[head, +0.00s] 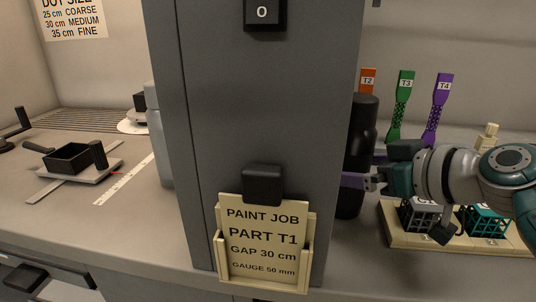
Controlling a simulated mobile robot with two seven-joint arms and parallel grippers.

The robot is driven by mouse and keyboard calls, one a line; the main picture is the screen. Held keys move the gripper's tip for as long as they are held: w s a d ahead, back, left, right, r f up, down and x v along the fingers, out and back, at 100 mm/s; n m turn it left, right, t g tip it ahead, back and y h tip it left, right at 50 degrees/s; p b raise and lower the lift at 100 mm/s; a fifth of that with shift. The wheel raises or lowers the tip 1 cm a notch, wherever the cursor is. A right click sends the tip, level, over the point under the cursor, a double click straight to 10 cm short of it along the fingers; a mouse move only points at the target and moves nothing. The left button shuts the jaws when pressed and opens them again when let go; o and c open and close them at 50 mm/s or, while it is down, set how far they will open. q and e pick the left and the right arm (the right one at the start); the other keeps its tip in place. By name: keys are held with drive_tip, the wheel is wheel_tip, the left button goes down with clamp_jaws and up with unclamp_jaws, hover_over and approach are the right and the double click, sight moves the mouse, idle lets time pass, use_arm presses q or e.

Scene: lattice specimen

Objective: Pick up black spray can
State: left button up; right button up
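The black spray can (362,128) stands upright just right of the grey column, whose edge hides part of its left side. My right gripper (364,170) reaches in from the right at the can's lower half. One finger passes in front of the can; the other goes toward its far side and is partly hidden behind it. The fingers look to be around the can, but I cannot tell whether they press on it. My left gripper is not in view.
The grey column (255,110) with a paint job card (265,240) stands close on the can's left. Orange T2 (367,76), green T3 (401,100) and purple T4 (438,105) parts stand behind. A cream tray (440,242) with lattice cubes lies below my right arm.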

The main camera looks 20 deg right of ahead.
drive_tip(key=shift+w, duration=0.1)
clamp_jaws()
idle(0.8)
